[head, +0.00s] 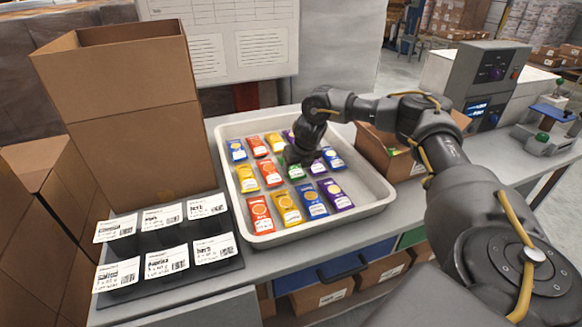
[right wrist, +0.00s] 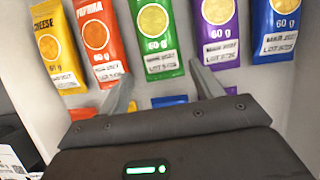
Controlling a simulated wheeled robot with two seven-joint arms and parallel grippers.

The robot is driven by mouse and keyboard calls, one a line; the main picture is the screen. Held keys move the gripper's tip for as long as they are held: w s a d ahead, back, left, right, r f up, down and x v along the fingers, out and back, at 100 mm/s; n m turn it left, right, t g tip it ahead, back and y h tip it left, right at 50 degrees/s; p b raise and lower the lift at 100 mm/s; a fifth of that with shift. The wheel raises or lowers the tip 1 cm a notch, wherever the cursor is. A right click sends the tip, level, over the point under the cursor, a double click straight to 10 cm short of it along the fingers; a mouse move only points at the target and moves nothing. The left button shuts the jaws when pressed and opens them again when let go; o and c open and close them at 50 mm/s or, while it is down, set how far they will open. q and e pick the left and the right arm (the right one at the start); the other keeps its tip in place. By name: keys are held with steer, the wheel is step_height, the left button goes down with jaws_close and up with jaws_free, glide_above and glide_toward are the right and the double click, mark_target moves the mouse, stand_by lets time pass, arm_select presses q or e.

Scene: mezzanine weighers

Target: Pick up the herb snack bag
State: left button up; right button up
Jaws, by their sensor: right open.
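The herb snack bag appears to be the green one, marked 60 g. It lies in the white tray (head: 374,206), partly hidden under my right gripper (head: 300,153) in the head view, with a green part (head: 295,171) showing. In the right wrist view the green bag (right wrist: 154,38) lies ahead, its top cut off by the frame, so its name is not readable. My right gripper (right wrist: 161,70) is open and empty, its fingertips spread on either side of the green bag's lower end. I cannot tell its exact height. My left gripper is not in view.
Yellow cheese (right wrist: 53,45) and red paprika (right wrist: 97,40) bags lie left of it, purple (right wrist: 216,35) and blue (right wrist: 275,30) bags right. A label stand (head: 170,283) is left of the tray. An open cardboard box (head: 397,163) stands right of it.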

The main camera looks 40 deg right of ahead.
mark_target(297, 173)
steer(key=x, duration=0.4)
steer(key=shift+d+f+p, duration=0.1)
steer(key=shift+d+p, duration=0.05)
steer(key=shift+p, duration=0.2)
steer(key=shift+c, duration=0.4)
steer(key=c, duration=0.7)
